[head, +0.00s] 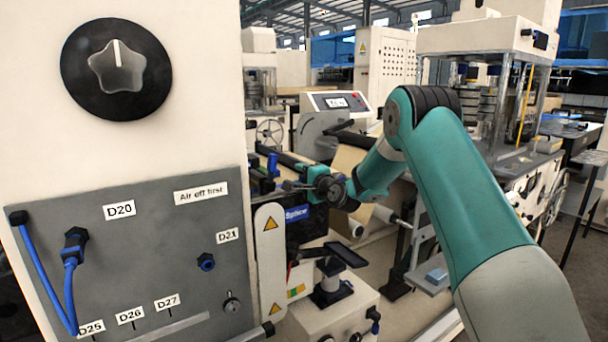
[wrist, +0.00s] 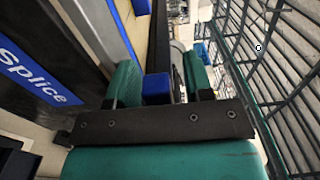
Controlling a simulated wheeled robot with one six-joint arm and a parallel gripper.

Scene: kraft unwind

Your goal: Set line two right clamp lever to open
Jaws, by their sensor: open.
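My gripper (head: 303,178) is at the dark splice bar, left of the middle in the head view. In the wrist view my gripper (wrist: 159,70) is open, with its two teal fingers apart. A blue block (wrist: 157,88), which looks like a clamp lever's handle, shows between the fingers, with space visible on its right. I cannot tell whether it touches a finger. A blue upright lever (head: 272,164) stands just left of my gripper in the head view. I cannot tell for sure which line or side it belongs to, or its set position.
A blue "Splice" label (head: 297,213) sits below my gripper; it also shows in the wrist view (wrist: 36,76). A grey panel (head: 150,238) with blue hoses and a large black knob (head: 116,69) stand close at left. A small monitor (head: 338,102) stands behind.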

